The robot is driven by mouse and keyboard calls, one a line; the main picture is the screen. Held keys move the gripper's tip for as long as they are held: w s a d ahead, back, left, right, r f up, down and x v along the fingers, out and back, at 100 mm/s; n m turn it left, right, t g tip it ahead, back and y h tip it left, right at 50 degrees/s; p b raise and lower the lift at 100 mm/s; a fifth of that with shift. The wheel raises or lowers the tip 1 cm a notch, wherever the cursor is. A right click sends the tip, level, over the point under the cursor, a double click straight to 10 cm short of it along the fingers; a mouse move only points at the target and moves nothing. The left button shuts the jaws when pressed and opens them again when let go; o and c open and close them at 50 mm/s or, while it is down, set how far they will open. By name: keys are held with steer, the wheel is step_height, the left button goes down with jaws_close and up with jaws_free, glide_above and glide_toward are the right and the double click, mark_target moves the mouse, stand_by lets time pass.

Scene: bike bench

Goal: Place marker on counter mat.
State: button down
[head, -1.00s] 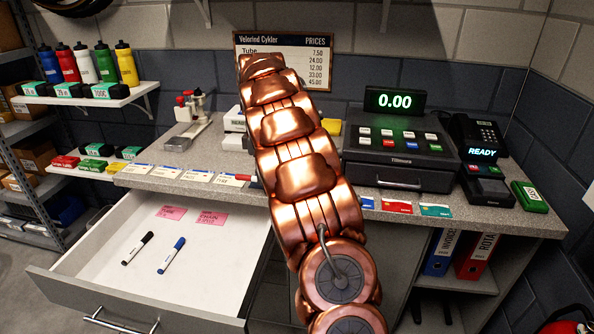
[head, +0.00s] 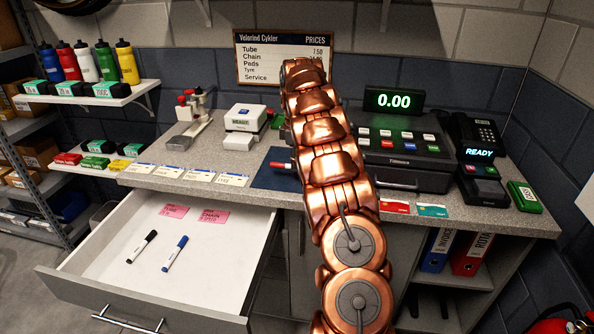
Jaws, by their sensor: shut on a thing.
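A red-ended marker (head: 280,165) sticks out to the left from behind my copper arm, over the dark blue counter mat (head: 268,181). The rest of the marker is hidden, and I cannot tell whether it touches the mat. My gripper is hidden behind my arm in the head view. The arm also covers the right part of the mat. A black marker (head: 142,247) and a blue marker (head: 175,253) lie in the open drawer (head: 105,270).
Pink notes (head: 214,217) lie in the drawer. Price cards (head: 200,176) line the counter's front edge. A white scale (head: 245,119) stands behind the mat. The cash register (head: 400,150), card terminal (head: 483,185) and green box (head: 524,196) stand to the right.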

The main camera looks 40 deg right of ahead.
steer(key=shift+d, duration=0.2)
steer(key=shift+s+f+p, duration=0.1)
steer(key=shift+f+p, duration=0.35)
steer(key=shift+f, duration=1.3)
steer(key=shift+f, duration=0.25)
steer(key=c, duration=1.1)
jaws_free()
steer(key=shift+r, duration=0.1)
steer(key=shift+c, duration=0.2)
steer(key=shift+w+r+b, duration=0.2)
steer(key=shift+r+b, duration=0.55)
steer(key=shift+r, duration=3.05)
step_height(320, 180, up, 5)
steer(key=p, duration=0.3)
glide_above(297, 179)
steer(key=shift+f, duration=0.15)
